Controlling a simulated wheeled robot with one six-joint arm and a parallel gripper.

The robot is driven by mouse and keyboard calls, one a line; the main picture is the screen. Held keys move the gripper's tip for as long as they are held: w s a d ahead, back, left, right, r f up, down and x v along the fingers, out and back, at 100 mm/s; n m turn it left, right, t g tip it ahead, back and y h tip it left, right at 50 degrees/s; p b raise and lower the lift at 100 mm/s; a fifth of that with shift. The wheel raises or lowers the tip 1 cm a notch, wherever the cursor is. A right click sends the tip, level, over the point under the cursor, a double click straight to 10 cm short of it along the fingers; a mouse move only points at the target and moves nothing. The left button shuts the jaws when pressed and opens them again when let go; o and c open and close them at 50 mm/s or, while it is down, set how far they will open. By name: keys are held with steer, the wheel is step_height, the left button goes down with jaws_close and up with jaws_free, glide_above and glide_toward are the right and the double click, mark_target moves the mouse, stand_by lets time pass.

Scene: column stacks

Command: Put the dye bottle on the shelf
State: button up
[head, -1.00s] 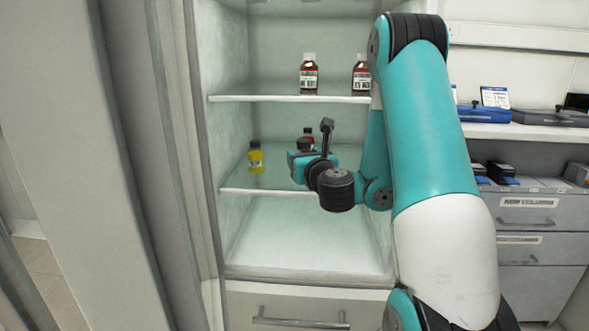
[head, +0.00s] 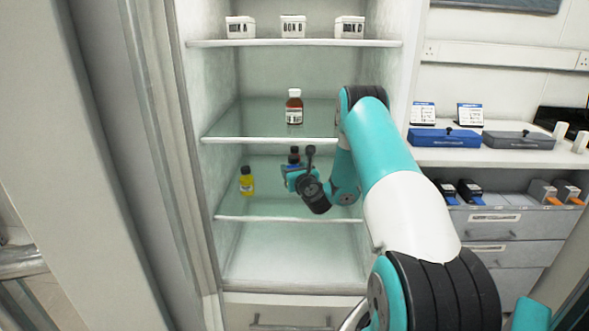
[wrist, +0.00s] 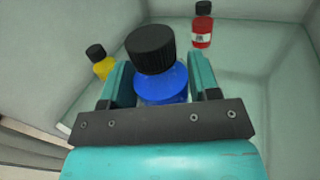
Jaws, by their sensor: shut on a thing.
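My gripper (wrist: 160,88) is shut on a blue dye bottle (wrist: 165,85) with a black ribbed cap, upright between the fingers in the wrist view. In the head view my gripper (head: 291,178) is inside the cabinet, over the lower glass shelf (head: 238,207). The held bottle is mostly hidden there, and I cannot tell whether its base touches the shelf. A yellow bottle (head: 247,182) stands on this shelf to the left and also shows in the wrist view (wrist: 104,68). A red bottle (wrist: 202,32) with a black cap stands farther back.
The shelf above (head: 225,139) holds a brown bottle (head: 294,108); my arm covers its right part. The top shelf (head: 200,43) holds several white boxes (head: 293,27). The cabinet's left wall is close to the yellow bottle. A counter with blue and grey cases (head: 445,138) lies right.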

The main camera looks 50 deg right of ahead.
steer(key=w+d+f, duration=0.1)
steer(key=f, duration=0.1)
steer(key=w+d+f, duration=0.1)
steer(key=f, duration=0.1)
steer(key=w+d+f, duration=0.1)
steer(key=f, duration=0.1)
steer(key=shift+d, duration=0.2)
steer(key=shift+w+d+f+p, duration=0.15)
steer(key=shift+f+p, duration=0.15)
steer(key=shift+f, duration=0.2)
steer(key=shift+f, duration=0.25)
steer(key=o, duration=1.1)
steer(key=shift+r, duration=0.15)
